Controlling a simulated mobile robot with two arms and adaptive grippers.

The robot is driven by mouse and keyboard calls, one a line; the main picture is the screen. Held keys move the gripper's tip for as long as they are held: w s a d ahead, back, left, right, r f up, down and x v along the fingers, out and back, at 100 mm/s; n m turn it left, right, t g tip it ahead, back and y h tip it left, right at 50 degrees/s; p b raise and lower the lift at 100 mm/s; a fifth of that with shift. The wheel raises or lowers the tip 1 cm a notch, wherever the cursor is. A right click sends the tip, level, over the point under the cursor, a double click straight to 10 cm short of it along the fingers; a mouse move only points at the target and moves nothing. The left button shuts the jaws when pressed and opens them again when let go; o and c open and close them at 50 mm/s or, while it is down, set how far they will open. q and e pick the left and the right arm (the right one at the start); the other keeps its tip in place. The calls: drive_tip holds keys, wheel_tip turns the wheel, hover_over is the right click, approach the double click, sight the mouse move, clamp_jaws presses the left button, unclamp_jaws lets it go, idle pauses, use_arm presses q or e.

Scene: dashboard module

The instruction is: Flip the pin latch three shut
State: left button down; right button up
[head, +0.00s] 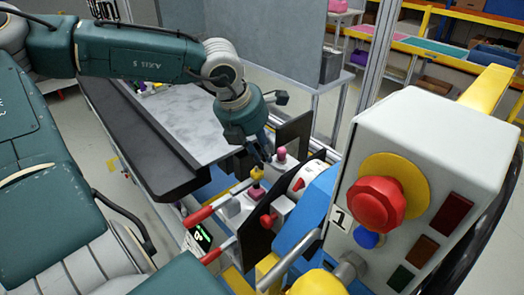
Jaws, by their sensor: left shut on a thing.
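My left gripper (262,155) reaches down from the upper left onto the dashboard module. Its dark fingers are shut, with the tips at a small yellow knob (257,173) that they partly cover. A pink knob (281,155) stands just right of the fingertips. A red knob (268,220) sits lower, on a pale block by a dark upright plate (258,240). I cannot tell which of these parts is pin latch three, nor read its position clearly. My right gripper is not in view.
A large red button (376,204) on a white box (430,150) fills the right. Two red-handled levers (208,211) and a small green display (203,235) lie left of the knobs. A grey table (180,125) extends behind. A dark plate (294,133) stands close beside the gripper.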

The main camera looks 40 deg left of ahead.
use_arm(q)
drive_tip(key=shift+w+f+m+h+b, duration=0.1)
drive_tip(key=shift+w+m+h+b, duration=0.45)
drive_tip(key=shift+m, duration=0.45)
drive_tip(key=shift+w+m+h, duration=0.35)
drive_tip(key=shift+m, duration=0.65)
drive_tip(key=c, duration=1.8)
unclamp_jaws()
drive_tip(key=shift+c, duration=0.2)
drive_tip(key=shift+o, duration=0.5)
drive_tip(key=shift+w+d, duration=0.1)
drive_tip(key=shift+w, duration=0.05)
drive_tip(key=v, duration=1.2)
drive_tip(key=shift+r, duration=0.2)
drive_tip(key=shift+w+d+f, duration=0.1)
